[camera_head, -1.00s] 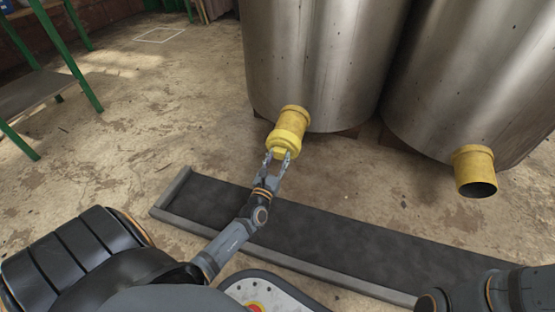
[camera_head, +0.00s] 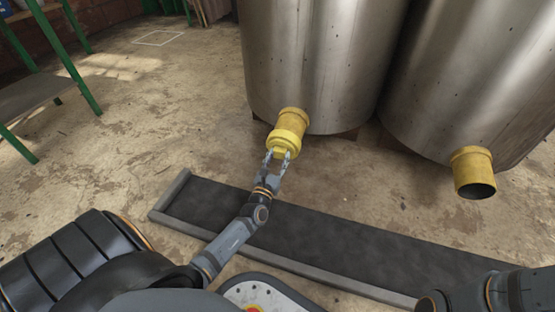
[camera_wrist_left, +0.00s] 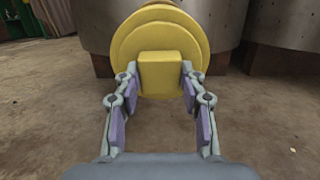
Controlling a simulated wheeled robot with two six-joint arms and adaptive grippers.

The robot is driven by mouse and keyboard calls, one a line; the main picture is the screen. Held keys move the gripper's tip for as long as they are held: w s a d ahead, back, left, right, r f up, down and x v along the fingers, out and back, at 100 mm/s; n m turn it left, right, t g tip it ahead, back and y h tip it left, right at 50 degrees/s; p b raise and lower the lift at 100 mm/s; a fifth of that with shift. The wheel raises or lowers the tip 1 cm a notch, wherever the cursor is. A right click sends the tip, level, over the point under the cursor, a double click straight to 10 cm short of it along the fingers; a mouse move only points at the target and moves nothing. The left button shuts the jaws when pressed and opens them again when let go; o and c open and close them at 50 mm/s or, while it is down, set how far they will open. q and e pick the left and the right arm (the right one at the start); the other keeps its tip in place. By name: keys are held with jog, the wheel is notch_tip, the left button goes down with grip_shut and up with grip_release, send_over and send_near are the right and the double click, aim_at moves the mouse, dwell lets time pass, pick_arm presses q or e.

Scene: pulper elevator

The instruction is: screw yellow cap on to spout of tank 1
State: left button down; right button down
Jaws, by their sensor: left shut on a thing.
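The yellow cap (camera_head: 285,139) is at the mouth of the yellow spout (camera_head: 293,119) of the left steel tank (camera_head: 310,60). My left gripper (camera_head: 280,154) is shut on the square knob of the cap. In the left wrist view the cap (camera_wrist_left: 160,40) faces me, with its knob (camera_wrist_left: 160,71) between the two fingers of the gripper (camera_wrist_left: 160,82). The cap looks lined up with the spout, but I cannot tell how far it is on. My right gripper is not in view; only part of my right arm shows at the lower right.
A second steel tank (camera_head: 475,70) stands at the right with an open, uncapped yellow spout (camera_head: 473,172). A dark, low-rimmed channel (camera_head: 330,235) lies on the floor below the tanks. A green-legged table (camera_head: 35,100) stands at the far left. The floor between is clear.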

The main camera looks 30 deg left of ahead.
pick_arm(q)
jog(key=m+p, duration=0.1)
jog(key=m, duration=0.3)
jog(key=shift+r, duration=0.15)
jog(key=m+p, duration=0.2)
jog(key=m, duration=0.3)
jog(key=m+p, duration=0.1)
jog(key=m, duration=0.5)
jog(key=shift+p, duration=0.4)
jog(key=m, duration=0.2)
jog(key=shift+f+m, duration=0.25)
jog(key=shift+m, duration=0.15)
jog(key=c, duration=0.8)
grip_release()
jog(key=shift+s, duration=0.1)
jog(key=o, duration=0.5)
jog(key=shift+r, duration=0.1)
